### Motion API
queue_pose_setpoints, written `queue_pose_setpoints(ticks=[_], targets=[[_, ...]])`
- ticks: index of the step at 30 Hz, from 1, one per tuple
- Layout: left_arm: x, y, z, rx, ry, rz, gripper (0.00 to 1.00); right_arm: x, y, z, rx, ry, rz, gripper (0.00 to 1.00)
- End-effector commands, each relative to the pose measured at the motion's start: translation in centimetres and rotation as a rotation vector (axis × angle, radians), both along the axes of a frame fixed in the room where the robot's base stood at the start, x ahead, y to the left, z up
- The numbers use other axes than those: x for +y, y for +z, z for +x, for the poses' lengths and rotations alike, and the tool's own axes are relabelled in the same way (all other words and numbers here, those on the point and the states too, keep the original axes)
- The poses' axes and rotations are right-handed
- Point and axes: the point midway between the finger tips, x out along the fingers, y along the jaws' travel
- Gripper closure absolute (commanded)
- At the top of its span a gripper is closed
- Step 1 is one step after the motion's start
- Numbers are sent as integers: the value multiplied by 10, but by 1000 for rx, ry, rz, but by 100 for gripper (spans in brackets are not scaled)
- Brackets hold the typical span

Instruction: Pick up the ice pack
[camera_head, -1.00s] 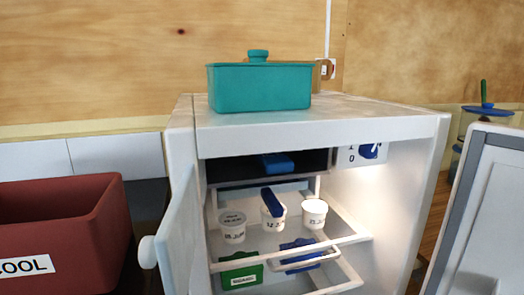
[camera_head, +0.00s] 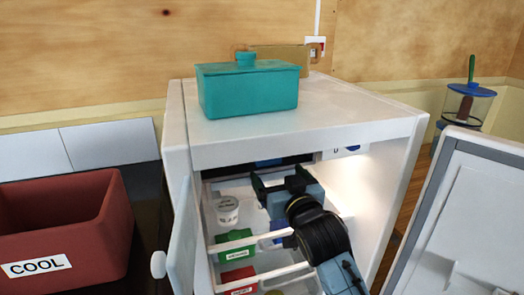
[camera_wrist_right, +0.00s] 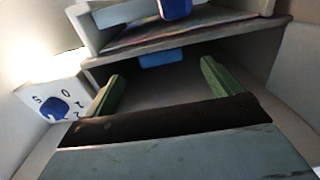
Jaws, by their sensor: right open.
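A blue flat block, which looks like the ice pack (camera_head: 268,162), lies in the dark upper compartment of the open fridge, its end at the compartment's front edge. It also shows in the right wrist view (camera_wrist_right: 162,58). My right gripper (camera_head: 276,183) is inside the fridge, in front of and slightly below this compartment. Its green-padded fingers (camera_wrist_right: 160,78) are open and empty, pointing toward the block without touching it. Most of the block is hidden inside the compartment. My left gripper is not in view.
A white cup (camera_head: 227,211), green pack (camera_head: 236,246) and red pack (camera_head: 237,277) sit on the fridge's shelves. The dial (camera_wrist_right: 56,108) is beside my gripper. A teal pot (camera_head: 248,90) stands on top; a red COOL bin (camera_head: 62,235) is left. The fridge door is open.

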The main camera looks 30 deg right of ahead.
Motion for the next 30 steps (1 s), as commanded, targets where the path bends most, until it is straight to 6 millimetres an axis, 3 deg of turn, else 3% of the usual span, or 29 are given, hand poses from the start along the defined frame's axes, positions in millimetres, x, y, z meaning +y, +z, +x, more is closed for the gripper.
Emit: queue_pose_setpoints(ticks=[3,11,18,29,30], targets=[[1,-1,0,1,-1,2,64,-5,0,19,-1,0,-1,9],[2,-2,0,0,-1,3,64,-9,0,38,-1,0,0,9],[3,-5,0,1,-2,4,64,-17,0,73,1,0,-1,9],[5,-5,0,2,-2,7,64,-20,0,82,1,0,-1,9],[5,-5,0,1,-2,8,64,-20,0,82,1,0,-1,14]])
